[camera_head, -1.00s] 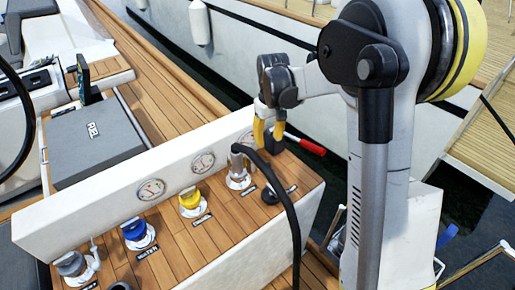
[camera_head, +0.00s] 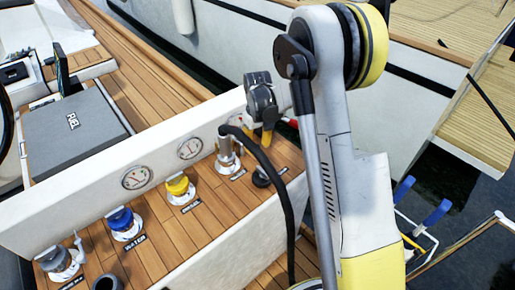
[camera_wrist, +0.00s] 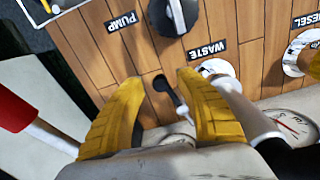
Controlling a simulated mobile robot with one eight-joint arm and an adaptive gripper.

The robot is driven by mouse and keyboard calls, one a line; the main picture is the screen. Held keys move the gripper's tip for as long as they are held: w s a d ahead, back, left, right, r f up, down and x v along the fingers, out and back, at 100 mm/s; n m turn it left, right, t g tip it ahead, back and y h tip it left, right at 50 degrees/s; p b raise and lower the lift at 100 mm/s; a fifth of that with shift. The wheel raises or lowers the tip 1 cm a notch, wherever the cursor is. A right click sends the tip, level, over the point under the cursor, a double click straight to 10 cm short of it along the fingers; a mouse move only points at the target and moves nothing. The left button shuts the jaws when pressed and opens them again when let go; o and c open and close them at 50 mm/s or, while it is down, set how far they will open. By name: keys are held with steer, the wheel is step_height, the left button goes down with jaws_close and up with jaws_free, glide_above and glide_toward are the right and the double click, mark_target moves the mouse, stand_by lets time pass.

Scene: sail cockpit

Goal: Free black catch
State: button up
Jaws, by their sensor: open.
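A small black catch (camera_wrist: 178,108) with a lever shape shows in the wrist view, by the base of the white panel wall. My gripper (camera_wrist: 158,82) is open, its yellow fingers on either side of the catch, apart from it as far as I can tell. In the head view my gripper (camera_head: 262,138) is low at the right end of the panel, behind the waste hose fitting (camera_head: 227,155); the catch is hidden there.
A black hose (camera_head: 272,175) arches from the waste fitting close to my gripper. The black pump knob (camera_wrist: 174,15) and a red-ended rod (camera_wrist: 18,112) are near. Yellow (camera_head: 178,185) and blue (camera_head: 122,220) caps stand left. A grey fuel box (camera_head: 75,130) lies behind the panel.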

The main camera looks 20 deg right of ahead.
steer(key=shift+c, duration=0.5)
jaws_close()
steer(key=shift+s+a+m, duration=0.2)
steer(key=shift+a+m, duration=0.25)
steer(key=shift+m, duration=0.35)
steer(key=shift+s+a+m, duration=0.2)
steer(key=shift+a+m, duration=0.25)
steer(key=shift+m, duration=0.35)
steer(key=shift+o, duration=0.5)
jaws_free()
step_height(320, 180, up, 12)
